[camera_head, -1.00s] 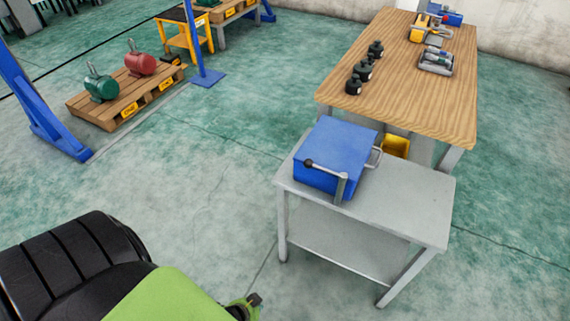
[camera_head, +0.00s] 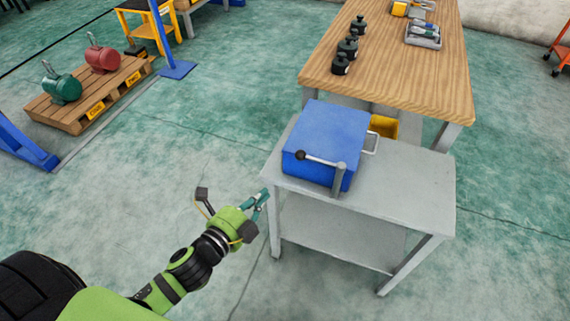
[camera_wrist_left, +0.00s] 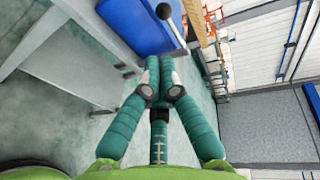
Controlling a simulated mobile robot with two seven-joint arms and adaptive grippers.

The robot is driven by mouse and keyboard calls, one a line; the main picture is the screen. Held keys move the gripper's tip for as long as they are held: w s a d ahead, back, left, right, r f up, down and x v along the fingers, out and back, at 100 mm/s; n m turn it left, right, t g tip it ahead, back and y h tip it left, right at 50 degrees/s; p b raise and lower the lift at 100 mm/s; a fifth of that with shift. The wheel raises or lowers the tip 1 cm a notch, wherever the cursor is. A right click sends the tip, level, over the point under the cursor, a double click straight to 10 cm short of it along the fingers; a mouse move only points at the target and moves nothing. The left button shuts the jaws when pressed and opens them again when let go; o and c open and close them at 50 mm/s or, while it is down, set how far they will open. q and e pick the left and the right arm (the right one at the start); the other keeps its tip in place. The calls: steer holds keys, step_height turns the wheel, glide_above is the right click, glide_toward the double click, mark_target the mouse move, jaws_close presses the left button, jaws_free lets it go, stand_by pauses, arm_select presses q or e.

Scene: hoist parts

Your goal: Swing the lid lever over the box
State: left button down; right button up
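The blue box (camera_head: 325,135) sits on the small grey table (camera_head: 410,190). The lid lever (camera_head: 322,161) is a light bar across the box's near side. Its black knob (camera_head: 300,155) is at the left end, and a grey upright post (camera_head: 338,180) is at the right end. My left gripper (camera_head: 262,196) is left of and in front of the box, apart from the lever. In the left wrist view its teal fingers (camera_wrist_left: 160,65) come together at the tips with nothing between them. The box (camera_wrist_left: 137,25) and a dark round knob (camera_wrist_left: 165,11) appear beyond them. My right gripper is out of view.
A wooden workbench (camera_head: 430,75) with black weights (camera_head: 347,48) and a grey tray (camera_head: 423,36) stands behind the table. A yellow bin (camera_head: 384,127) is between them. A pallet (camera_head: 75,108) with green and red machines lies at the left. The right part of the small table is clear.

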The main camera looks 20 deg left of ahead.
arm_select(q)
steer(key=p, duration=0.2)
glide_toward(320, 161)
steer(key=w+a+f, duration=0.2)
steer(key=w+a, duration=0.2)
steer(key=w, duration=0.2)
steer(key=shift+a+f, duration=0.15)
steer(key=shift+a, duration=0.05)
